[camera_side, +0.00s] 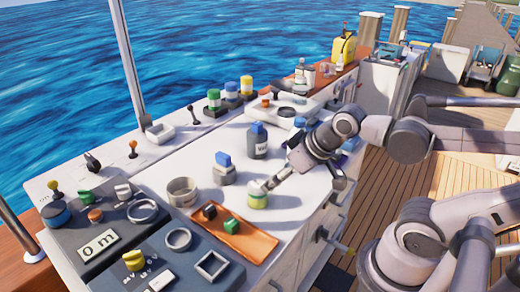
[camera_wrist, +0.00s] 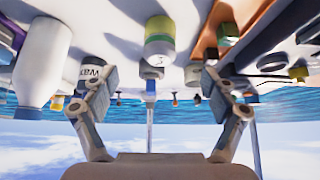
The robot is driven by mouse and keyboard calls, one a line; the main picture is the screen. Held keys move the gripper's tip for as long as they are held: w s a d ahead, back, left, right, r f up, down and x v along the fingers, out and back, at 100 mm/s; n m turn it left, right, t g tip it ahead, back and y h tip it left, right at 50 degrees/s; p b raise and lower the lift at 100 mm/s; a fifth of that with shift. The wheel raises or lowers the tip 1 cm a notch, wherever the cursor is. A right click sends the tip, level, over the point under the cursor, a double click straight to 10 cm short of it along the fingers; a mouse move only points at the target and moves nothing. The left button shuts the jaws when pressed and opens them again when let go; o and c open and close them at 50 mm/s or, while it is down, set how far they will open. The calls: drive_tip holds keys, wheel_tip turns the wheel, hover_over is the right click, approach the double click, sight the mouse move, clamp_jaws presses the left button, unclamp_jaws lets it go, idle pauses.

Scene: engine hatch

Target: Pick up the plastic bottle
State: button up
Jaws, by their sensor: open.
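A dark grey bottle with a blue cap and a pale label (camera_side: 257,142) stands upright on the white counter. In the wrist view, which is upside down, a labelled container (camera_wrist: 92,72) shows partly behind my left finger; it may be this bottle. A white bottle (camera_wrist: 42,62) is at the far left there. I cannot tell which one is the plastic bottle. My gripper (camera_side: 264,187) is low over the counter, close to a small green-and-white jar (camera_side: 257,201). In the wrist view my gripper (camera_wrist: 160,95) is open and empty, with the yellow-green jar (camera_wrist: 158,40) ahead between its fingers.
An orange tray (camera_side: 262,245) with small black and green blocks lies in front of the jar. A grey ring-shaped dish (camera_side: 182,190) and a blue-topped container (camera_side: 223,170) stand to the left. Capped jars (camera_side: 231,92) and more bottles stand at the back.

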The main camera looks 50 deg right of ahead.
sight(300, 123)
drive_tip(key=shift+d, duration=0.1)
drive_tip(key=w+d+r+m+g+h, duration=0.1)
drive_tip(key=d+r+m+h, duration=0.15)
drive_tip(key=d+m, duration=0.4)
drive_tip(key=w+d+r+m+g+h, duration=0.1)
drive_tip(key=d+r+m+g+h, duration=0.15)
drive_tip(key=d, duration=0.75)
drive_tip(key=shift+t, duration=0.45)
drive_tip(key=shift+w+x, duration=0.15)
drive_tip(key=shift+x, duration=1)
drive_tip(key=shift+w+x, duration=0.15)
drive_tip(key=shift+x, duration=0.95)
drive_tip(key=x, duration=0.5)
drive_tip(key=shift+w+a, duration=0.25)
drive_tip(key=shift+a, duration=0.05)
drive_tip(key=c, duration=1.1)
